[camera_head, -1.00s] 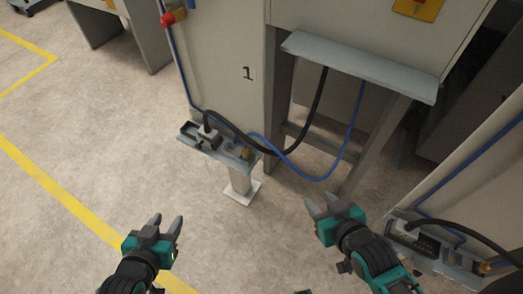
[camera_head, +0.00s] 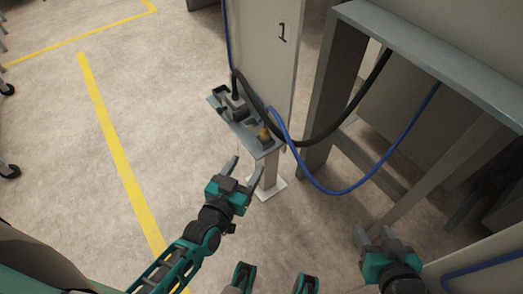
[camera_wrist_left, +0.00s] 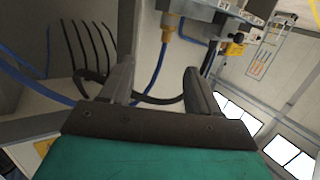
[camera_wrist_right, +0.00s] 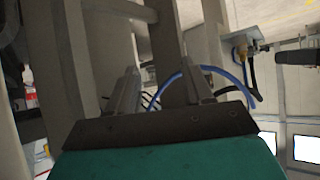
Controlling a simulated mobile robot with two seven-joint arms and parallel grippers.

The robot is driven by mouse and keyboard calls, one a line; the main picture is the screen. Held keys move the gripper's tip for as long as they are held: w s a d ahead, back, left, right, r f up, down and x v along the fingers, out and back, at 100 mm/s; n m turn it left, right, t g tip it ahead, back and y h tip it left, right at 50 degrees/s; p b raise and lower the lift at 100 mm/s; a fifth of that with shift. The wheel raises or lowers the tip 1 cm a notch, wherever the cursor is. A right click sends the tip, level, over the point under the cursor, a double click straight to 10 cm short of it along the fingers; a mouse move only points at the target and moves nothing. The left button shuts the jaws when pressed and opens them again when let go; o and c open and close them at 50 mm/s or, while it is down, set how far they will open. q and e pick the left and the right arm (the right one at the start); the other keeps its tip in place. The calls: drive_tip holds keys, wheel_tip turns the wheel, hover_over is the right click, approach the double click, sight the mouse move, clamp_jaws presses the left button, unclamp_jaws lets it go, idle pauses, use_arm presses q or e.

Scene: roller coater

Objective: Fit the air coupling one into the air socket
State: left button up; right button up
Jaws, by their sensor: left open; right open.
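A brass air coupling (camera_head: 264,135) with a blue hose (camera_head: 328,191) stands at the near end of the grey shelf (camera_head: 245,130) by the panel marked 1. It also shows in the left wrist view (camera_wrist_left: 170,22) and the right wrist view (camera_wrist_right: 241,50). I cannot make out the air socket, or whether the brass end sits in one. My left gripper (camera_head: 245,166) is open and empty, just short of the shelf's near end and apart from the coupling. My right gripper (camera_head: 374,233) is open and empty, low on the right near the frame.
A black cable plug (camera_head: 234,104) sits on the same shelf, its cable (camera_head: 325,141) looping right beside the blue hose. A grey frame (camera_head: 335,90) stands right of the panel. The shelf's post foot (camera_head: 270,188) is on the floor. Open floor with a yellow line (camera_head: 115,150) lies left.

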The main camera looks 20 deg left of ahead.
use_arm(q)
drive_tip(key=n+t+y+b, duration=0.1)
drive_tip(key=t+y+b, duration=0.1)
drive_tip(key=b, duration=0.1)
approach(263, 138)
drive_tip(key=s, duration=0.2)
drive_tip(key=shift+n, duration=0.3)
drive_tip(key=w+b, duration=0.3)
drive_tip(key=w, duration=0.5)
drive_tip(key=shift+w+a, duration=0.1)
drive_tip(key=shift+w, duration=0.05)
drive_tip(key=w+b, duration=0.1)
drive_tip(key=w, duration=0.3)
drive_tip(key=shift+w+b, duration=0.1)
drive_tip(key=shift+b, duration=0.25)
drive_tip(key=shift+w+r, duration=0.15)
drive_tip(key=shift+w, duration=0.45)
use_arm(e)
wheel_tip(263, 138, down, 6)
drive_tip(key=w+a, duration=0.1)
drive_tip(key=shift+y, duration=0.3)
use_arm(q)
drive_tip(key=shift+c, duration=0.2)
use_arm(e)
drive_tip(key=shift+w+r, duration=0.1)
use_arm(q)
drive_tip(key=c, duration=1)
